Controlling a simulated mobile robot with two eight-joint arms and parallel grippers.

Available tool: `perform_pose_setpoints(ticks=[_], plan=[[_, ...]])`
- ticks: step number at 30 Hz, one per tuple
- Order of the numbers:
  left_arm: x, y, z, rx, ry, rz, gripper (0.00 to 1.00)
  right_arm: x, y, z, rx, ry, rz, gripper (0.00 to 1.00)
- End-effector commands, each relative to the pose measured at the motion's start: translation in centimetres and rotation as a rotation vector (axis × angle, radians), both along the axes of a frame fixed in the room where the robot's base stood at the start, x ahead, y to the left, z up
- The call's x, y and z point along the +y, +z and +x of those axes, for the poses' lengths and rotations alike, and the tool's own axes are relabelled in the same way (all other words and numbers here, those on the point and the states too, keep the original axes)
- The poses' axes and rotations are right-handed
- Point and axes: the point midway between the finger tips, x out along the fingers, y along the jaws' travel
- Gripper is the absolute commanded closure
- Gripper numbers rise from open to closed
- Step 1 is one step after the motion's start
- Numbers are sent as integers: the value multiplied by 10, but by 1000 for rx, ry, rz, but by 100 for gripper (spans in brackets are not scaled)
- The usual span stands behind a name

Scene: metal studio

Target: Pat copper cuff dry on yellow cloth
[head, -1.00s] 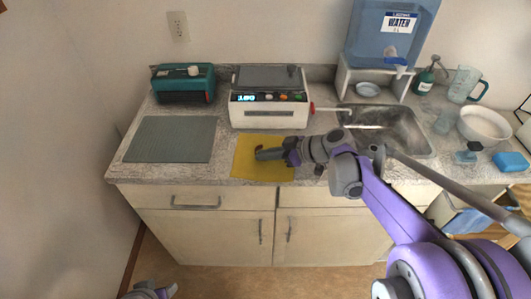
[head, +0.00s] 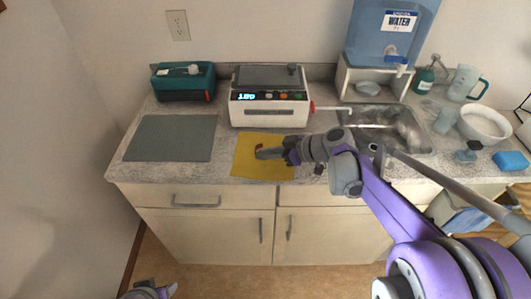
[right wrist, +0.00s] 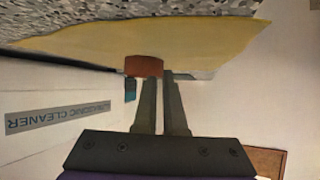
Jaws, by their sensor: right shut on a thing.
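The yellow cloth (head: 248,168) lies flat on the counter in front of the white ultrasonic cleaner. The copper cuff (right wrist: 144,66) is a small reddish-brown band between my right fingertips in the right wrist view, seen against the cloth (right wrist: 215,40). In the head view the cuff (head: 259,149) is a small dark red spot at the tips of my right gripper (head: 262,153), over the middle of the cloth. The right gripper is shut on it. I cannot tell whether the cuff touches the cloth. Part of my left gripper (head: 160,291) shows at the bottom edge, away from the counter.
The white ultrasonic cleaner (head: 270,106) stands behind the cloth. A grey mat (head: 170,138) and a teal box (head: 183,84) are on the left. The sink (head: 395,125), a water tank (head: 385,40), a white bowl (head: 484,124) and a blue sponge (head: 510,161) are on the right.

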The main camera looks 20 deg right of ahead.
Motion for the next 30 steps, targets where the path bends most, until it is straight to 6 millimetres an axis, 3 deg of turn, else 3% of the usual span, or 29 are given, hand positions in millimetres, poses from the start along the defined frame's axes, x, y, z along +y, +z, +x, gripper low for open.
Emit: perform_pose_setpoints(ticks=[11, 24, 30], plan=[[0, 1, 0, 0, 0, 0, 50, 0, 1, 0, 1, 0, -1, 100], [0, 19, 2, -6, 0, 0, 50, 8, 22, 5, 0, 1, 0, 100], [0, 19, 2, -6, 0, 0, 50, 8, 22, 6, 0, 0, 0, 100]])
